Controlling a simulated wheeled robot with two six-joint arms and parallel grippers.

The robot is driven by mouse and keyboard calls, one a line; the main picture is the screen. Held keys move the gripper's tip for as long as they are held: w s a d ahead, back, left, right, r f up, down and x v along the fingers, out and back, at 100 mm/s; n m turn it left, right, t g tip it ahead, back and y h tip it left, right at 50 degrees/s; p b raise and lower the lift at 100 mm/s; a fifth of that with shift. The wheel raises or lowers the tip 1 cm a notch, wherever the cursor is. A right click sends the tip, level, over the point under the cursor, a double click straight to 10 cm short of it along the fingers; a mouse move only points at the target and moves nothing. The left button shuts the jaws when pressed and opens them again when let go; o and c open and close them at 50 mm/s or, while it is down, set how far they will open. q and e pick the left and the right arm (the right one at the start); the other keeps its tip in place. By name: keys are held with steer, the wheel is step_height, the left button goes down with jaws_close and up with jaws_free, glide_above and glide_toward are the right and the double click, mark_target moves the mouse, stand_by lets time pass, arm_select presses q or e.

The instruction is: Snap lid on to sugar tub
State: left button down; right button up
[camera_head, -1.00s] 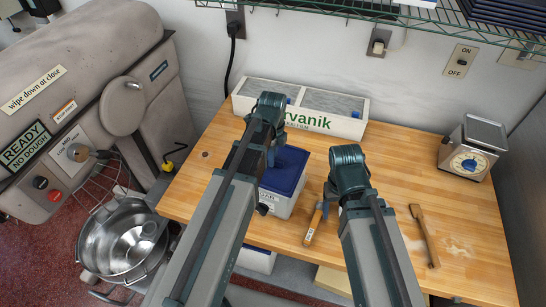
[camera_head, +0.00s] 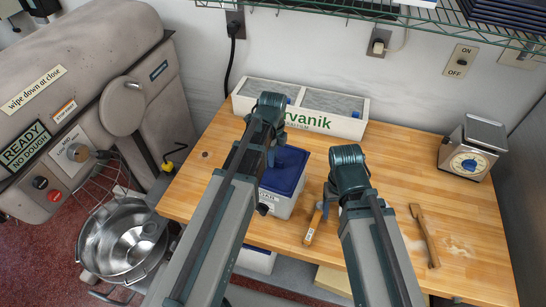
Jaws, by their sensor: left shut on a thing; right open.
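The sugar tub (camera_head: 277,204) is a pale box with a partly hidden label, standing on the wooden table left of centre. A dark blue lid (camera_head: 290,172) lies over its top; I cannot tell whether it is fully seated. My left gripper (camera_head: 271,157) is at the lid's left side, partly hidden by my own arm. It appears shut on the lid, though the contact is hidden. My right gripper (camera_head: 327,198) is open and empty, to the right of the tub and close to a wooden-handled tool (camera_head: 312,227).
A long white bin (camera_head: 346,125) with two grey-topped sections stands behind the tub. A kitchen scale (camera_head: 472,150) stands at the back right. A wooden brush (camera_head: 425,236) lies front right. The wooden table (camera_head: 395,160) is clear between them. A mixer (camera_head: 90,90) stands left.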

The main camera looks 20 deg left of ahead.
arm_select(q)
steer(key=shift+f+b, duration=1.05)
steer(key=shift+f, duration=0.05)
steer(key=c, duration=0.7)
jaws_free()
steer(key=shift+r, duration=0.1)
step_height(320, 180, up, 14)
steer(key=p, duration=1.4)
steer(key=shift+f, duration=0.2)
